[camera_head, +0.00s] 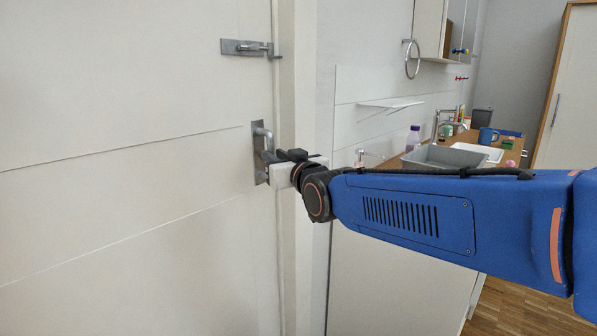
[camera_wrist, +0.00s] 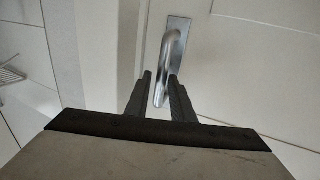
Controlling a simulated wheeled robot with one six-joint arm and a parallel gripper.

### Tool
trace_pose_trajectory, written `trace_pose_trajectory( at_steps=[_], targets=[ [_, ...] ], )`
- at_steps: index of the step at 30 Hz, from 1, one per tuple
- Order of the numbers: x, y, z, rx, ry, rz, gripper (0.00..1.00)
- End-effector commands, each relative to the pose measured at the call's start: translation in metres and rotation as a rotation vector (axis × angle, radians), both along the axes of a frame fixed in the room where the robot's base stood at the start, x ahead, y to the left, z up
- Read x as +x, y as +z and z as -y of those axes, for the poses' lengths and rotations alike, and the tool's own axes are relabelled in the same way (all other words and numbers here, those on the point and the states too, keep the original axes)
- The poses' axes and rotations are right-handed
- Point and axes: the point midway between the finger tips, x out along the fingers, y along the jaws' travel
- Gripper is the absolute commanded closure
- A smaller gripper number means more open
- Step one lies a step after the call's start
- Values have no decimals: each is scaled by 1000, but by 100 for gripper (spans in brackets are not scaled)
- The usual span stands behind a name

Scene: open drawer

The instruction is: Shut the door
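The white door (camera_head: 120,90) fills the left of the head view. Its edge is close to the frame, and I cannot tell if a gap is left. A metal lever handle (camera_head: 262,138) on a plate is near that edge; it also shows in the wrist view (camera_wrist: 170,48). My gripper (camera_head: 268,160) is at the handle's lower part. In the wrist view its black fingers (camera_wrist: 161,78) are apart, with the lever's end between them. Whether they touch it is not clear.
A metal slide latch (camera_head: 248,47) sits on the door above the handle. The white frame (camera_head: 308,120) is just right of the door. A counter with a grey basin (camera_head: 443,157), a purple bottle (camera_head: 413,138) and a blue mug (camera_head: 487,135) stands behind my arm.

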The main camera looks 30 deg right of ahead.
Motion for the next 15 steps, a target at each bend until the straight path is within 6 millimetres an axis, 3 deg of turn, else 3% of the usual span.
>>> trace_pose_trajectory(
  at_steps=[15],
  targets=[
    [-70, 1, 2, 0, -1, 3, 78]
  ],
)
